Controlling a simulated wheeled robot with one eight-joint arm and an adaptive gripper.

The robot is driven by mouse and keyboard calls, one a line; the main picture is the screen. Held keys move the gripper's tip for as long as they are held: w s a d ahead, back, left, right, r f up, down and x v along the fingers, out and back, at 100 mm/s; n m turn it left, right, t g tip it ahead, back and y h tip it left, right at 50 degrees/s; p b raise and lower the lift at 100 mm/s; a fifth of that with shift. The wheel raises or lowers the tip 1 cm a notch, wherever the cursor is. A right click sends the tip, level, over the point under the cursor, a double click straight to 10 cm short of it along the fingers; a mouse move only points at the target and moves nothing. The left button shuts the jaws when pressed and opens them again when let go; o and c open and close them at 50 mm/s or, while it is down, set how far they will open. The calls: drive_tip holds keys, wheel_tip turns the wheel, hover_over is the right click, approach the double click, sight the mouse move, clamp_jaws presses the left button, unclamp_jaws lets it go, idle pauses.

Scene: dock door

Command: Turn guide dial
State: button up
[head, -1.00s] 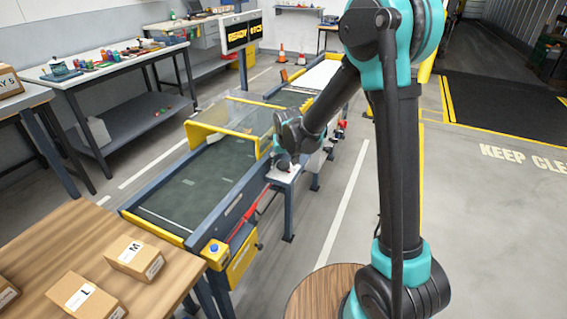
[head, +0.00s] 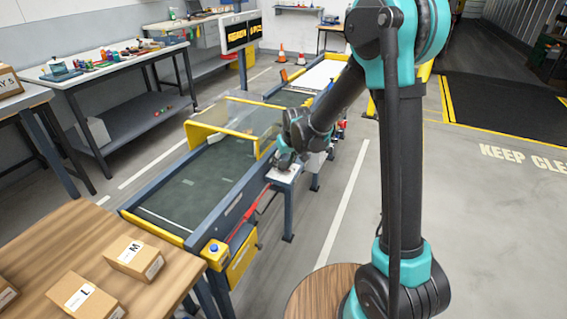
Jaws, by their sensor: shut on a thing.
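A small post with a pale top plate (head: 285,177) stands against the right side of the conveyor. My gripper (head: 286,164) reaches down to this plate and is shut on the guide dial there. The dial is hidden behind the fingers, so its setting cannot be read. The dark green conveyor belt (head: 190,193) runs left of the gripper, under a clear cover with a yellow frame (head: 215,132).
A blue button on a yellow box (head: 214,250) sits at the conveyor's near corner. Cartons (head: 135,258) lie on the wooden table (head: 75,232) at lower left.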

drive_tip(key=n+y, duration=0.1)
drive_tip(key=n, duration=0.2)
drive_tip(key=shift+w+d+n+g, duration=0.1)
drive_tip(key=shift+d+n+g, duration=0.05)
drive_tip(key=shift+n+g, duration=0.25)
drive_tip(key=n+g+y, duration=0.1)
drive_tip(key=n, duration=0.2)
drive_tip(key=shift+w+n, duration=0.15)
drive_tip(key=shift+n, duration=0.15)
drive_tip(key=n+g, duration=0.1)
drive_tip(key=n, duration=0.2)
drive_tip(key=n+g, duration=0.1)
drive_tip(key=n, duration=0.2)
drive_tip(key=shift+w+g, duration=0.2)
drive_tip(key=shift+g, duration=0.2)
drive_tip(key=shift+n, duration=0.3)
drive_tip(key=o, duration=1.2)
drive_tip(key=shift+c, duration=0.2)
drive_tip(key=v, duration=1.2)
drive_tip(key=shift+d, duration=0.15)
